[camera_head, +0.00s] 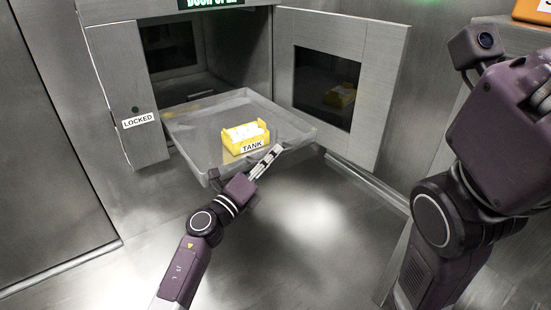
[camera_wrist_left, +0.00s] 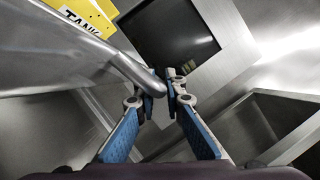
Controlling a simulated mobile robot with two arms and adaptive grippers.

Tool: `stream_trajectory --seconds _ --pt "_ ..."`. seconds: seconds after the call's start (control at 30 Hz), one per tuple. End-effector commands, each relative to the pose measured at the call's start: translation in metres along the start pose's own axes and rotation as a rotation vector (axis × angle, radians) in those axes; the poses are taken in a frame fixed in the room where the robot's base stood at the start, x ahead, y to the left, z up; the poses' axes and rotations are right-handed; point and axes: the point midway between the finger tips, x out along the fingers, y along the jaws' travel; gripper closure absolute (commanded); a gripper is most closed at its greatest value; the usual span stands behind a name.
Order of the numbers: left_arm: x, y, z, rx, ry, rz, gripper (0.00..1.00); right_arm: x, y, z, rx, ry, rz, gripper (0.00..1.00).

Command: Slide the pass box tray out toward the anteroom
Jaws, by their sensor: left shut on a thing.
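The pass box tray (camera_head: 187,130) is a grey metal tray, extending out of the open pass box (camera_head: 205,60) toward the front. A yellow bin (camera_head: 231,146) labelled TANK, with white items inside, sits on it. My left gripper (camera_head: 277,149) is at the tray's front edge, right of the bin. In the left wrist view the fingers of my left gripper (camera_wrist_left: 168,88) are closed on the rounded end of a metal bar or rim of the tray (camera_wrist_left: 130,67). My right arm stands at the right; its fingers are outside the picture.
The pass box door (camera_head: 382,95), with a dark window, stands open to the right of the tray. A panel labelled LOCKED (camera_head: 140,121) is at the left. An orange object (camera_head: 533,12) is at the top right. The metal floor in front is clear.

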Motion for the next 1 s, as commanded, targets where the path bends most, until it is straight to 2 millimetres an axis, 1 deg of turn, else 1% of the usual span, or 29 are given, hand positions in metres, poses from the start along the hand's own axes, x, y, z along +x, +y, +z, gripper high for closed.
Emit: stream_trajectory --seconds 0.17,0.2,0.33,0.67,0.77,0.83,1.0 --pt "-0.001 0.001 -0.001 0.000 -0.001 0.003 1.00 0.000 0.000 0.001 0.000 -0.002 0.000 0.60" --pt "-0.001 0.001 -0.001 0.000 -0.001 0.003 0.87 0.000 0.000 0.001 0.000 -0.002 0.000 0.60" --pt "-0.001 0.001 -0.001 0.000 -0.001 0.002 0.73 0.000 0.000 0.001 0.000 -0.002 0.000 0.60" --pt "-0.003 0.001 -0.001 0.000 0.000 0.002 0.73 -0.001 0.001 0.002 0.000 -0.005 0.004 0.60" --pt "-0.014 0.002 -0.001 0.001 0.000 0.004 0.73 -0.001 0.001 0.002 0.000 -0.004 0.003 0.60" --pt "-0.025 0.002 -0.001 0.002 0.001 0.004 0.73 0.000 0.001 0.001 0.000 -0.003 0.003 0.60" --pt "-0.063 0.002 -0.002 0.001 0.002 0.005 0.73 0.000 0.001 0.001 0.000 -0.002 0.002 0.60"
